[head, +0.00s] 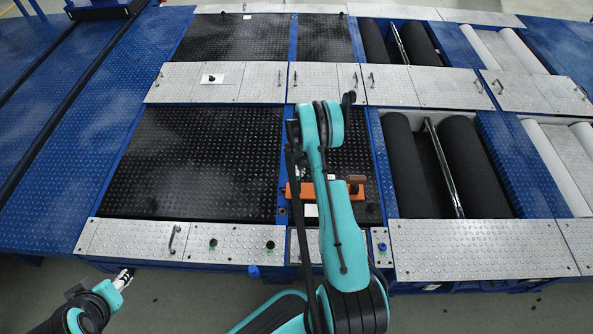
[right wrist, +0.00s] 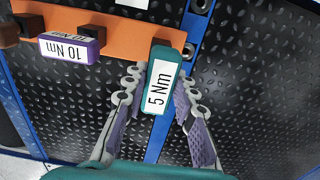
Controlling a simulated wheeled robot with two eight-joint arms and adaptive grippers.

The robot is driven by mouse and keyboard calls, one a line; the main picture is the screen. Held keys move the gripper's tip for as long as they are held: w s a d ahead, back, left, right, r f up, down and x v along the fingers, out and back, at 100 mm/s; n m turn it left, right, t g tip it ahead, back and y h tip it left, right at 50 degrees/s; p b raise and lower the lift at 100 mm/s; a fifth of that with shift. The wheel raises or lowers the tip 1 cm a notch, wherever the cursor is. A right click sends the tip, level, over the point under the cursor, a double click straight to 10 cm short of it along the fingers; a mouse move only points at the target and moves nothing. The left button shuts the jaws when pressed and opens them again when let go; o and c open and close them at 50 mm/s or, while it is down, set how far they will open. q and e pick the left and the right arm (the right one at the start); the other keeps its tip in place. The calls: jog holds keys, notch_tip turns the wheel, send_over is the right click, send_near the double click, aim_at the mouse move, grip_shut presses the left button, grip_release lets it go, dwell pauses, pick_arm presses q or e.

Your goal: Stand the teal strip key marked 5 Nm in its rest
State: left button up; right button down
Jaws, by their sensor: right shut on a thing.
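The teal key marked 5 Nm (right wrist: 158,88) shows in the right wrist view with its label facing the camera. My right gripper (right wrist: 160,80) is shut on it, one finger on each side. The key's far end overlaps the right end of the orange rest (right wrist: 112,32); I cannot tell whether it is seated there or above it. The rest also shows in the head view (head: 292,190), partly hidden behind my right arm. The key cannot be made out in the head view. My left gripper (head: 124,280) is low at the left, away from the rest, its opening unclear.
A purple key marked 10 Nm (right wrist: 72,48) is at the rest, left of the teal key. Black tread plates (head: 200,160) lie around, with dark rollers (head: 470,165) to the right. The large plate left of the rest is mostly clear.

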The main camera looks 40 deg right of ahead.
jog(key=shift+f, duration=0.25)
dwell(0.4)
jog(key=shift+f, duration=2.25)
jog(key=c, duration=1.1)
grip_release()
jog(key=shift+c, duration=0.2)
